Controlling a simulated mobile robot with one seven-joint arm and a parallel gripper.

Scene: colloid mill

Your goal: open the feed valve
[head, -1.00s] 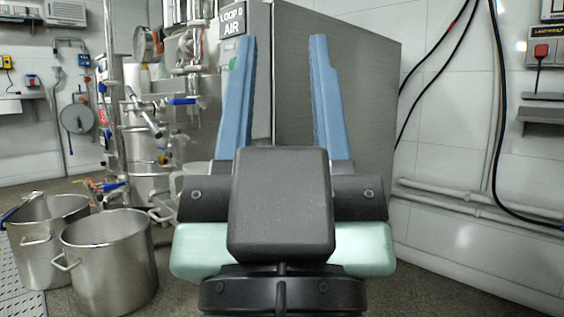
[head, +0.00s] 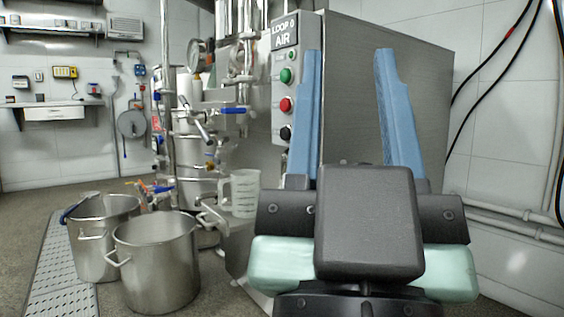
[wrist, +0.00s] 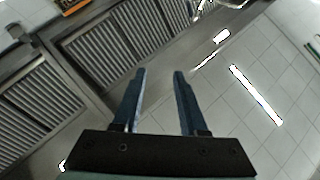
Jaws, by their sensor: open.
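My gripper (head: 345,105) is open and empty, with two blue fingers pointing up in front of the grey machine cabinet. It also shows open in the wrist view (wrist: 160,85), with nothing between the fingers. The mill's steel pipework (head: 200,110) stands left of the gripper. Blue-handled valves show on it, one at the upper part (head: 234,110) and one lower down (head: 160,188). I cannot tell which of them is the feed valve. The gripper is apart from all of them.
The control panel (head: 287,100) with green, red and black buttons is partly behind the left finger. Two steel pots (head: 155,265) (head: 100,240) stand on the floor at left. A clear measuring jug (head: 245,193) is by the machine. Wall pipes (head: 510,212) and cables are at right.

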